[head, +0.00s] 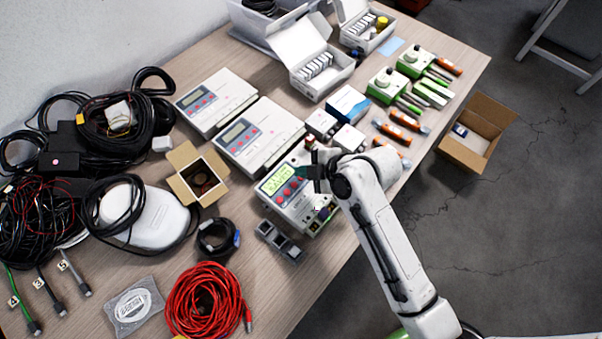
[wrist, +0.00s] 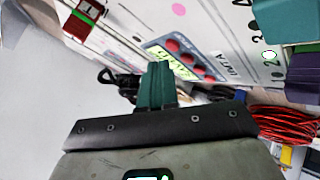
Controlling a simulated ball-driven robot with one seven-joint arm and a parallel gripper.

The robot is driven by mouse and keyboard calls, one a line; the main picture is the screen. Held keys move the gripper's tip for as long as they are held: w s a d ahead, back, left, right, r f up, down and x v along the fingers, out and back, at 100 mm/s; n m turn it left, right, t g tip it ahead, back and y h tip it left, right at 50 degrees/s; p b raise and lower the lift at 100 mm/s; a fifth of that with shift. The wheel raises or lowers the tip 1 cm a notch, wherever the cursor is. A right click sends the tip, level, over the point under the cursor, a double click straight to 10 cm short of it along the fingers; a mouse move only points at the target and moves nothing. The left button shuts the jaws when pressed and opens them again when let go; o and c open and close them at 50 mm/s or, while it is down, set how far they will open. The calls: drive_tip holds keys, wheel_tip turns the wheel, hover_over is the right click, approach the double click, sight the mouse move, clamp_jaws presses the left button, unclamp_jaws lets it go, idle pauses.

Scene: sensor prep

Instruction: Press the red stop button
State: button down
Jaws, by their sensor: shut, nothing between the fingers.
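A white control unit (head: 268,207) with a lit green display (head: 276,179) stands on the table, its front towards the lower left. The row also shows in the wrist view (wrist: 185,59), next to the lit display (wrist: 160,54). Which button is the stop button I cannot tell; the labels are too small. My gripper (head: 299,172) is over this unit, with its teal fingers shut and empty. In the wrist view the closed fingers (wrist: 157,82) are near the button row; contact cannot be told.
Two similar white units (head: 258,137) with dark displays stand behind. Red cable (head: 205,303) lies coiled at the front, with black cables (head: 115,130) at left. A small open carton (head: 197,180) stands beside the unit. Several orange-and-grey tools (head: 398,133) lie to the right.

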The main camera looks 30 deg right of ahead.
sight(305, 180)
wheel_tip(305, 180, up, 5)
drive_tip(key=p, duration=0.4)
idle(0.3)
idle(0.7)
